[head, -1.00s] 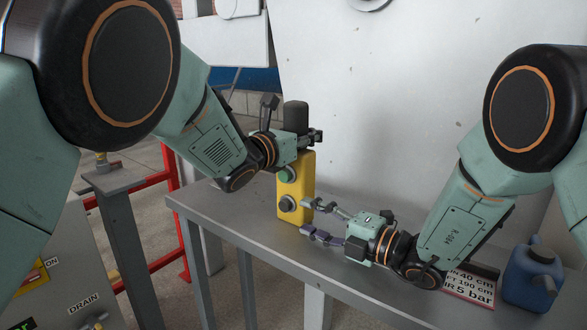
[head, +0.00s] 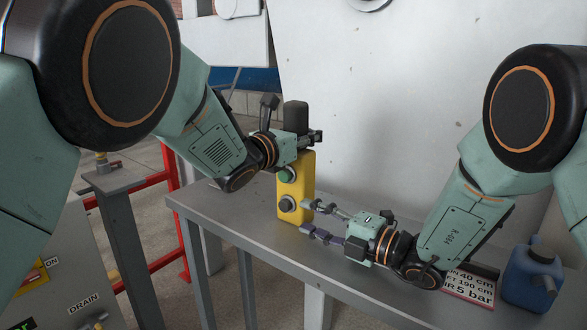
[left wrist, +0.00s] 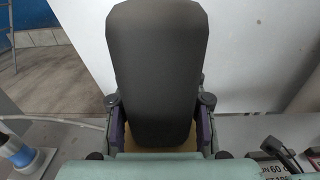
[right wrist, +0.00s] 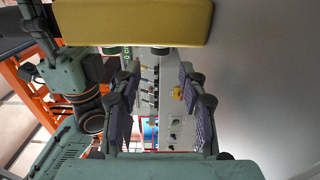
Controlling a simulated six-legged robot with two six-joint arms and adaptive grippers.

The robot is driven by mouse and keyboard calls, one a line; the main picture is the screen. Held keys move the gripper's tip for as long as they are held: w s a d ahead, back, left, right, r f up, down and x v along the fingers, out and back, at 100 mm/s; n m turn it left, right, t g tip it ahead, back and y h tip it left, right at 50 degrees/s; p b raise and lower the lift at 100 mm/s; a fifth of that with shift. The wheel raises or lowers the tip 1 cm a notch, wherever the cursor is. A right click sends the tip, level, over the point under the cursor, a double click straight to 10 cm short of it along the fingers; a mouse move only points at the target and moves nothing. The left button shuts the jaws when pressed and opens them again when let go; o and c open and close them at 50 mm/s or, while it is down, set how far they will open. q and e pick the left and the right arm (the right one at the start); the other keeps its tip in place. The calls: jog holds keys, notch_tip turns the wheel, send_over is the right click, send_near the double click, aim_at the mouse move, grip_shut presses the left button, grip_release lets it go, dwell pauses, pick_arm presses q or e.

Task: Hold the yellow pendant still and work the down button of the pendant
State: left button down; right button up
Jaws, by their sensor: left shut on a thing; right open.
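The yellow pendant (head: 296,188) hangs upright above the grey table, with a black top part (head: 296,116) that fills the middle of the left wrist view (left wrist: 158,75). A green button (head: 287,175) and a dark lower button (head: 288,204) show on its face. My left gripper (head: 303,143) is shut on the pendant near its top. My right gripper (head: 308,217) is open and empty, to the right of the pendant's lower part. In the right wrist view the pendant (right wrist: 130,22) lies across the top, beyond the open fingers (right wrist: 158,85). The labels are not readable.
The grey table (head: 230,215) lies below the pendant, mostly clear. A blue jug (head: 531,279) and a printed sign (head: 472,285) are at its right. A pale wall or panel (head: 420,80) stands behind. A red rail (head: 150,262) and a control box (head: 62,285) are at left.

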grip_shut()
dwell(1.4)
